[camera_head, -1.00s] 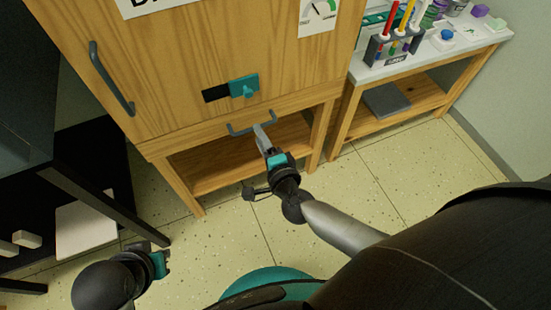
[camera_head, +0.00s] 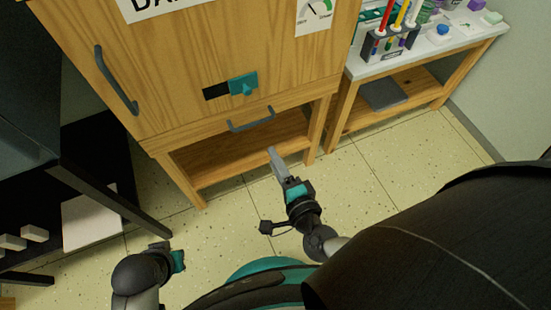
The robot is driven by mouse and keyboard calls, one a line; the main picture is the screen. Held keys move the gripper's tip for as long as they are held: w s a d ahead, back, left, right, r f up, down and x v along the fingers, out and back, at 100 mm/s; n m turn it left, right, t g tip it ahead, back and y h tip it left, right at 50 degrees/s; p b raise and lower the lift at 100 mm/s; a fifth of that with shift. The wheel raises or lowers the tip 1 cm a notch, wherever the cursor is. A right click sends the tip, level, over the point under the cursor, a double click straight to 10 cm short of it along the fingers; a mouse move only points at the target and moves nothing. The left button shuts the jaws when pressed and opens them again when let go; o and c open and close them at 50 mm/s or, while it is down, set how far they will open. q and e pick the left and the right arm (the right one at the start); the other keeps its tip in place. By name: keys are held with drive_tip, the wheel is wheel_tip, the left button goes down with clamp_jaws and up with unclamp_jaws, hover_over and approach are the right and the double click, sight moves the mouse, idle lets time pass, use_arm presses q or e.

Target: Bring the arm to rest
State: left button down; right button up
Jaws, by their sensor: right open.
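My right gripper (camera_head: 275,160) hangs in the air in front of the wooden cabinet (camera_head: 220,52), below and apart from its lower grey handle (camera_head: 251,120). It is open and nothing shows between its fingers. The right arm comes in from the lower right. My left gripper (camera_head: 172,256) is low at the left, near the floor in the picture; its fingers are too small and turned away to tell their opening.
The cabinet has a tall dark handle (camera_head: 115,80) and a teal latch (camera_head: 243,84). A side table (camera_head: 420,57) with pens and small items stands at the right. A black rack (camera_head: 110,190) stands at the left. The tiled floor (camera_head: 370,175) is clear.

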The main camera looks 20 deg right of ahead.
idle(0.3)
drive_tip(key=s+d+f+n+g+y+p, duration=0.1)
drive_tip(key=s+d+f+n+g+p, duration=0.15)
drive_tip(key=f+n, duration=0.35)
drive_tip(key=s+d+f+n+g+p, duration=0.1)
drive_tip(key=s+f+n+g+p, duration=0.2)
drive_tip(key=f+n, duration=0.25)
use_arm(q)
drive_tip(key=s+a+f+g+y+p, duration=0.1)
drive_tip(key=s+a+f+p, duration=0.3)
drive_tip(key=s+a+f, duration=0.4)
drive_tip(key=s+f, duration=0.4)
drive_tip(key=s, duration=0.1)
drive_tip(key=shift+f+p, duration=0.3)
drive_tip(key=shift+p, duration=0.1)
use_arm(e)
drive_tip(key=s+d+f+n+g+h, duration=0.1)
drive_tip(key=s+d+f+n+g, duration=0.2)
drive_tip(key=s, duration=0.6)
drive_tip(key=s+d+f+n+g+h, duration=0.1)
drive_tip(key=s+d+f+n+g, duration=0.3)
drive_tip(key=s, duration=0.4)
drive_tip(key=shift+s+f+n+g, duration=0.35)
drive_tip(key=shift+f+n+g, duration=0.1)
drive_tip(key=shift+f+n, duration=0.3)
use_arm(q)
drive_tip(key=shift+s+d, duration=0.1)
